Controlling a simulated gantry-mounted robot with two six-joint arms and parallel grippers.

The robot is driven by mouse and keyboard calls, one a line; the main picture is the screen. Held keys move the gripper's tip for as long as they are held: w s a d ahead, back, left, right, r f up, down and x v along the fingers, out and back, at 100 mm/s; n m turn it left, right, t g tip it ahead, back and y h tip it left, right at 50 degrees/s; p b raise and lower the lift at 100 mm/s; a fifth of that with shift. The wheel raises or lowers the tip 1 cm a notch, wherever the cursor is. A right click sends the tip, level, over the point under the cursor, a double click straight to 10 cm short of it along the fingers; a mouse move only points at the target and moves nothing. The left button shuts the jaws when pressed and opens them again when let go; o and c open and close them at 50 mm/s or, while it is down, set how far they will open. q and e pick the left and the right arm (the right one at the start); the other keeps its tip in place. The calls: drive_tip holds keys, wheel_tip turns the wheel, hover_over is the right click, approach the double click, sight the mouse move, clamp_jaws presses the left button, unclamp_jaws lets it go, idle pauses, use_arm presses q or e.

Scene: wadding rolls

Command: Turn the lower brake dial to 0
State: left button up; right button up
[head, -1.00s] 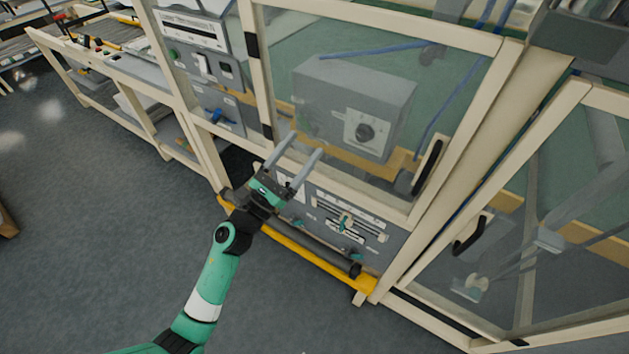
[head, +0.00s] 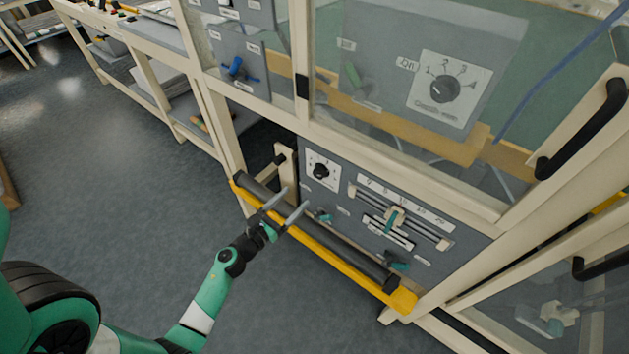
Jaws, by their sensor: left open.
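A black dial knob (head: 320,171) on a square white scale plate sits at the upper left of the grey lower panel. The scale marks are too small to read, so I cannot tell its setting. A second, larger black dial (head: 445,89) on a numbered white plate is higher up, behind the clear door. My left gripper (head: 296,199) is open and empty, with its two grey fingers apart. In the picture its fingertips are just below and left of the lower dial, in front of the panel; the gap in depth is hard to tell. My right gripper is out of view.
A dark roller over a yellow bar (head: 330,255) runs along the panel's front. A slider with a teal handle (head: 395,219) and a teal knob (head: 396,262) are right of the dial. A black door handle (head: 585,130) sticks out at right. The floor at left is clear.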

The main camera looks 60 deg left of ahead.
sight(317, 176)
use_arm(q)
drive_tip(key=b+x, duration=0.1)
drive_tip(key=x, duration=0.9)
drive_tip(key=shift+w+a+b, duration=0.1)
drive_tip(key=shift+w+b, duration=0.25)
clamp_jaws()
